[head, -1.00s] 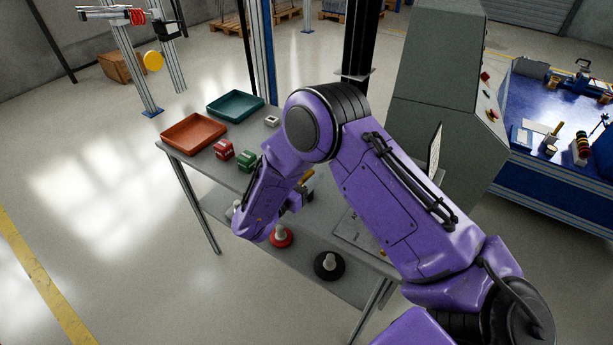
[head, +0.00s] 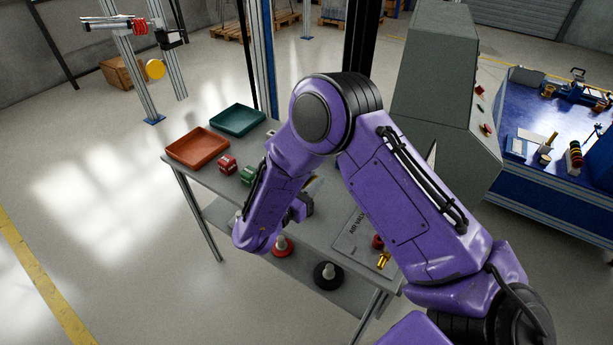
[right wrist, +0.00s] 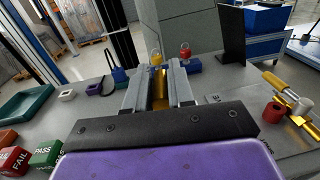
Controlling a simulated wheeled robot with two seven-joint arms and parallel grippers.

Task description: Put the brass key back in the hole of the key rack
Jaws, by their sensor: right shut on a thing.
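My right gripper (right wrist: 158,88) is shut on the brass key (right wrist: 160,84), whose golden body shows between the two grey fingers in the right wrist view. A yellow head with a wire loop shows just beyond the fingertips. A small blue block (right wrist: 192,66), which looks like the key rack, stands right behind the fingertips. A red piece with a loop (right wrist: 185,53) is in it or just behind it. The fingers hide part of the block, and I cannot see the hole. In the head view my purple right arm hides the key and rack. My left gripper is not in view.
On the grey table are a red tray (head: 197,147), a teal tray (head: 238,120), red FAIL (right wrist: 15,160) and green PASS (right wrist: 46,153) blocks, and a blue-and-black item (right wrist: 118,75). A brass fitting (right wrist: 291,95) and red cylinder (right wrist: 272,113) lie right. A grey cabinet (head: 435,85) stands behind.

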